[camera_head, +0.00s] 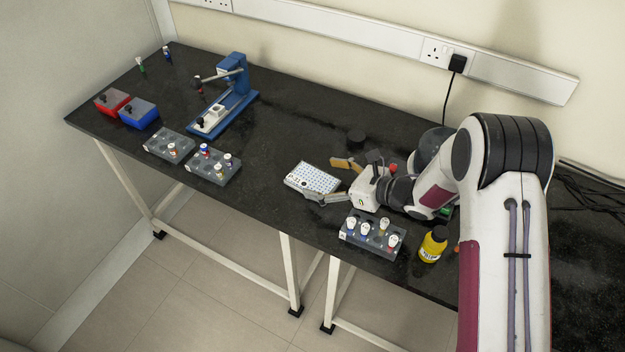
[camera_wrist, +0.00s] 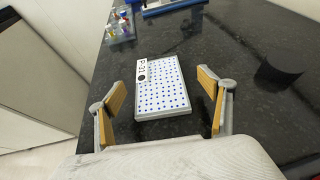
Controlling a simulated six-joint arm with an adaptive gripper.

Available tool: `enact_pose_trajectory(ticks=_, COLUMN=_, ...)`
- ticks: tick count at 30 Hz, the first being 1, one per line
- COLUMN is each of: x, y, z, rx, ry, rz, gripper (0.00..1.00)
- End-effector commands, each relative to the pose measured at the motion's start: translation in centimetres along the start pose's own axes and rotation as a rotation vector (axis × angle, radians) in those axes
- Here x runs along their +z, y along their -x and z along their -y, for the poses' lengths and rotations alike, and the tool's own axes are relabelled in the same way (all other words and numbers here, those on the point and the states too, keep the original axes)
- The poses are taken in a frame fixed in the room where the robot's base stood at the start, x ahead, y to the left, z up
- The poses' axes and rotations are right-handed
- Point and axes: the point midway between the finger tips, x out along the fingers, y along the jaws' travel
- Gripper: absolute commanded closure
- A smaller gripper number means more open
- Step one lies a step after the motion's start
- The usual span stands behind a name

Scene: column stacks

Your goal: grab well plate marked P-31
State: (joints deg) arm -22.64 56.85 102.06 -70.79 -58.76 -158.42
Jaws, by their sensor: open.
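The well plate marked P-31 (camera_wrist: 163,88) is a flat white-grey plate with rows of blue dots and a label with a black dot at its far left end. It lies flat on the dark bench in front of my gripper (camera_wrist: 163,105). In the head view the plate (camera_head: 313,177) lies near the bench's front edge. My gripper (camera_head: 335,180) is open, with tan-padded fingers spread to either side of the plate's near part in the wrist view. Both pads look apart from the plate; the exact gap and height are unclear.
A rack of vials (camera_head: 374,238) and a yellow bottle (camera_head: 433,245) stand close to my gripper. A black round object (camera_wrist: 279,72) sits beyond the right finger. More racks (camera_head: 213,166), a blue device (camera_head: 232,97) and red and blue boxes (camera_head: 138,113) stand farther left.

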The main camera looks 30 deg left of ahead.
Motion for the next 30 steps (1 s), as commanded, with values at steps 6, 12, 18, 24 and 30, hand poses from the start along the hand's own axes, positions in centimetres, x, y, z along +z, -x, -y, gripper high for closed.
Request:
enact_pose_trajectory(ticks=6, x=-0.4, y=-2.5, z=-0.5, rx=0.002, ry=0.001, rz=0.0, gripper=0.21)
enact_pose_trajectory(ticks=12, x=-0.4, y=-3.9, z=-0.5, rx=0.001, ry=0.0, rz=0.0, gripper=0.21)
enact_pose_trajectory(ticks=18, x=-0.4, y=-4.0, z=-0.4, rx=0.0, ry=0.0, rz=0.0, gripper=0.21)
enact_pose_trajectory(ticks=24, x=-0.4, y=-4.0, z=-0.4, rx=0.0, ry=0.0, rz=0.0, gripper=0.21)
enact_pose_trajectory(ticks=30, x=-0.4, y=-4.0, z=-0.5, rx=0.0, ry=0.0, rz=0.0, gripper=0.36)
